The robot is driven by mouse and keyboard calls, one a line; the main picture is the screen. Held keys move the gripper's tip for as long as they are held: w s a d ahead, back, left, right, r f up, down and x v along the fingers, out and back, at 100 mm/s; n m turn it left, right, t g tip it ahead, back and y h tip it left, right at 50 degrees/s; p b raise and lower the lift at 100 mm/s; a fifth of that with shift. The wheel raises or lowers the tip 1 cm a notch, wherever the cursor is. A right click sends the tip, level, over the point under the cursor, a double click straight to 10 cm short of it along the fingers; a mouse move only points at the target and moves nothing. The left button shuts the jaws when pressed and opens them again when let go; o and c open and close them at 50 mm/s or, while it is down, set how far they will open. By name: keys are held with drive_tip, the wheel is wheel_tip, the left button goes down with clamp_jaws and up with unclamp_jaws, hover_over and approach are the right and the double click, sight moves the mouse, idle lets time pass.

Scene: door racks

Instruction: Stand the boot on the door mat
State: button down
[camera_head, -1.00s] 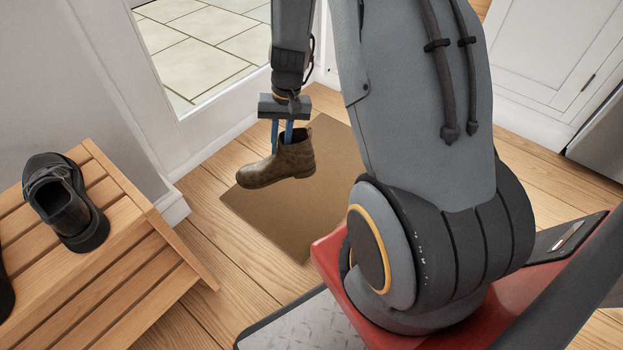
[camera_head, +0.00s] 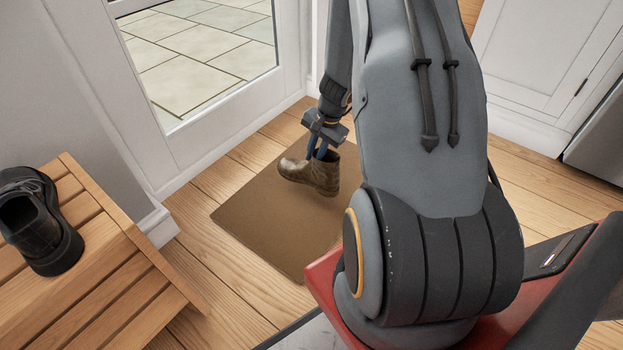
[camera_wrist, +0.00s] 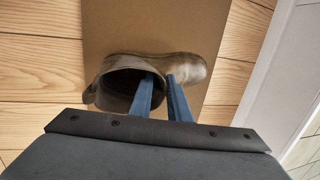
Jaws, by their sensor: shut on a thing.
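The brown leather boot (camera_head: 318,174) is upright over the brown door mat (camera_head: 255,222), its toe pointing left in the head view. My gripper (camera_head: 317,152) is above it, its blue fingers at the boot's opening and shut on the boot's upper. In the wrist view, one finger of my gripper (camera_wrist: 160,95) goes into the opening of the boot (camera_wrist: 124,84) and the other is outside it. The mat (camera_wrist: 150,25) lies beneath the boot there. Whether the sole touches the mat is not clear. My arm hides part of the mat's right side.
A slatted wooden rack (camera_head: 120,275) with a black shoe (camera_head: 38,222) stands at the left. A white glazed door (camera_head: 200,95) is behind the mat, and a white cabinet (camera_head: 530,70) is at the back right. Bare wood floor surrounds the mat.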

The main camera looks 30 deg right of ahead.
sight(314, 170)
wheel_tip(314, 170, down, 6)
drive_tip(key=b, duration=0.3)
drive_tip(key=shift+f+b, duration=0.25)
drive_tip(key=shift+b, duration=0.05)
drive_tip(key=c, duration=1.7)
unclamp_jaws()
drive_tip(key=shift+o, duration=0.2)
